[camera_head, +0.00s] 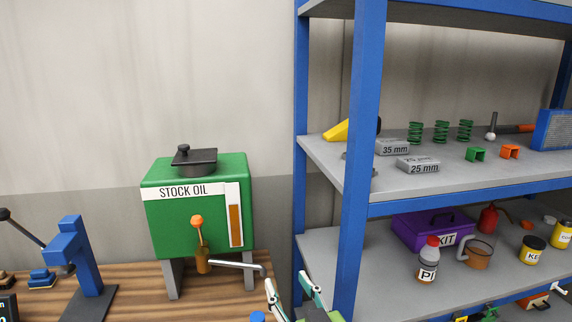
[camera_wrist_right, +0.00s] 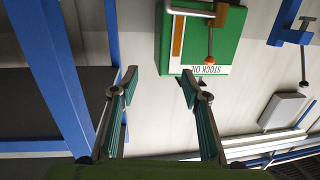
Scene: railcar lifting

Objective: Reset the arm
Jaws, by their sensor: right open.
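My right gripper (camera_head: 289,283) shows at the bottom of the head view, in front of the wooden bench and left of the blue shelf post. Its two fingers are apart with nothing between them. In the right wrist view the same gripper (camera_wrist_right: 158,75) is spread open and empty. The green stock oil tank (camera_wrist_right: 215,45) shows upside down beyond its fingertips. In the head view this tank (camera_head: 195,215) stands on the bench, up and left of the gripper. My left gripper is not in view.
A blue-framed shelf rack (camera_head: 364,150) stands close right of the gripper, with springs, blocks, bottles and a purple kit (camera_head: 432,228). A blue press (camera_head: 85,255) stands on the wooden bench (camera_head: 130,285) at left. The tank's spout (camera_head: 237,265) juts toward the gripper.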

